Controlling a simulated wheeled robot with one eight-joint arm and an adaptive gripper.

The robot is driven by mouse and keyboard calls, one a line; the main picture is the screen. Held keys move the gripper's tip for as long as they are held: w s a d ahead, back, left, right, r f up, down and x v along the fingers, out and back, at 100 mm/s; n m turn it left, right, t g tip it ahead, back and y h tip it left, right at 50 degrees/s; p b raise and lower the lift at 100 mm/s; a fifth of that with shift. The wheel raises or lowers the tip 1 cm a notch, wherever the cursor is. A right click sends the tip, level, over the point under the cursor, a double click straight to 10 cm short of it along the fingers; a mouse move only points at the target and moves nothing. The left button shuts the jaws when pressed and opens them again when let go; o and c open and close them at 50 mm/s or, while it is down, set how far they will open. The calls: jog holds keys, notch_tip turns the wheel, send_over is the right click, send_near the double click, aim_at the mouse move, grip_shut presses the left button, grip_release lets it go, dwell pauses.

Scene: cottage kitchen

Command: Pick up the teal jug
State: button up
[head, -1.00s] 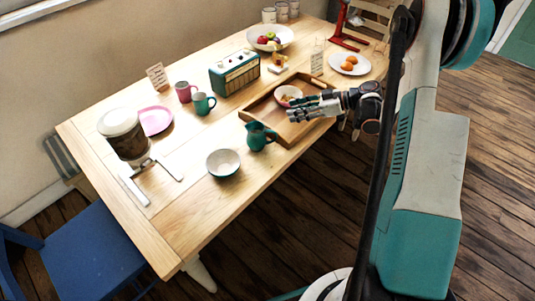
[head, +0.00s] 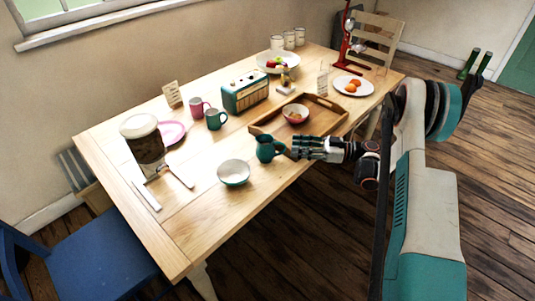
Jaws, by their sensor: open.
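The teal jug (head: 267,150) stands upright on the wooden table (head: 212,228), near its front edge, between a bowl and the tray. My gripper (head: 297,148) is at the jug's right side with its fingers pointing left toward it. The fingers are open. They are very close to the jug's handle side, and I cannot tell whether they touch it. My fingertips hide a little of the jug's right side.
A white and teal bowl (head: 234,172) stands just left of the jug. A wooden tray (head: 333,117) holding a small bowl (head: 295,114) lies behind my gripper. A teal mug (head: 216,119), pink mug (head: 198,107) and radio (head: 246,93) stand further back.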

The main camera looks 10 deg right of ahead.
aim_at(282, 144)
jog(key=shift+b+x, duration=1.3)
jog(key=shift+x, duration=1.85)
jog(key=shift+s+r, duration=0.1)
grip_shut()
